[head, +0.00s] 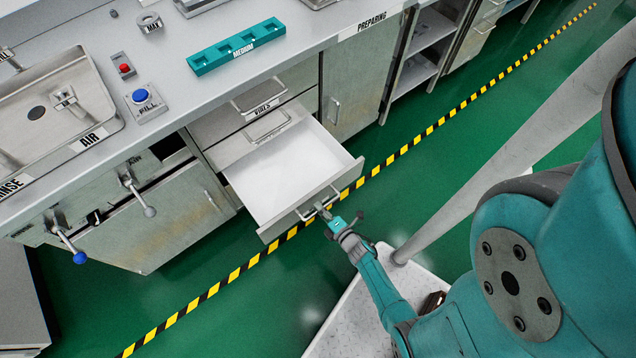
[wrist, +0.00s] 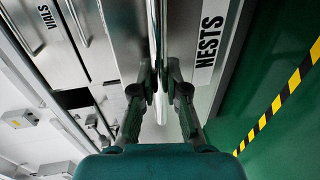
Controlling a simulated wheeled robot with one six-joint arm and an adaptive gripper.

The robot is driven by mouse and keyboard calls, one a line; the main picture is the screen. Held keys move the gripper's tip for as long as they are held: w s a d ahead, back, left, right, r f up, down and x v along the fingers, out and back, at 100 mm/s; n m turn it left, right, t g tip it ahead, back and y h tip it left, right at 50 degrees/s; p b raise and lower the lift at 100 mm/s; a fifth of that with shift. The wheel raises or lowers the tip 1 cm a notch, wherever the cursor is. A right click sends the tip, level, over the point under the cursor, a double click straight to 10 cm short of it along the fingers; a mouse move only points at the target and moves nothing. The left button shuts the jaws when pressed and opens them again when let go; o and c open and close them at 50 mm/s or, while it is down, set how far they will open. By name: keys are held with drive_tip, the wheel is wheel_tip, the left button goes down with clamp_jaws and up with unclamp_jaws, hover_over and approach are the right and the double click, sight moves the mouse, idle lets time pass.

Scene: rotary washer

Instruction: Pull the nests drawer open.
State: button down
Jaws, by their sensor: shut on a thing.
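The nests drawer (head: 279,169) is pulled out from the cabinet, and its white inside shows bare in the head view. Its front carries the NESTS label (wrist: 209,48) in the wrist view. My gripper (head: 326,213) is at the drawer's front, shut on its bar handle (head: 319,203). In the wrist view the two fingers of my gripper (wrist: 160,88) close on the handle (wrist: 154,35) from both sides. How far the drawer can still travel cannot be told.
The closed vials drawer (head: 262,107) sits above the open one. A cabinet door (head: 347,95) is to its right. A teal MEDIUM rack (head: 236,47), a red button (head: 124,68) and a blue FILL button (head: 139,96) are on the counter. Green floor with a striped line (head: 235,274) lies in front.

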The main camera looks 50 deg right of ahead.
drive_tip(key=c, duration=1.2)
unclamp_jaws()
drive_tip(key=shift+v, duration=3.7)
drive_tip(key=s+a+r+m+y, duration=0.1)
drive_tip(key=s+a+r+m, duration=0.3)
drive_tip(key=r, duration=0.9)
drive_tip(key=s+a+r+m+y, duration=0.1)
drive_tip(key=s+a+r+m, duration=0.4)
drive_tip(key=r, duration=0.8)
drive_tip(key=s+a+r+m+y, duration=0.2)
drive_tip(key=s+a+r+m, duration=0.3)
drive_tip(key=r, duration=0.9)
drive_tip(key=shift+s+a+m, duration=0.1)
drive_tip(key=shift+a+m, duration=0.3)
drive_tip(key=shift+a, duration=0.2)
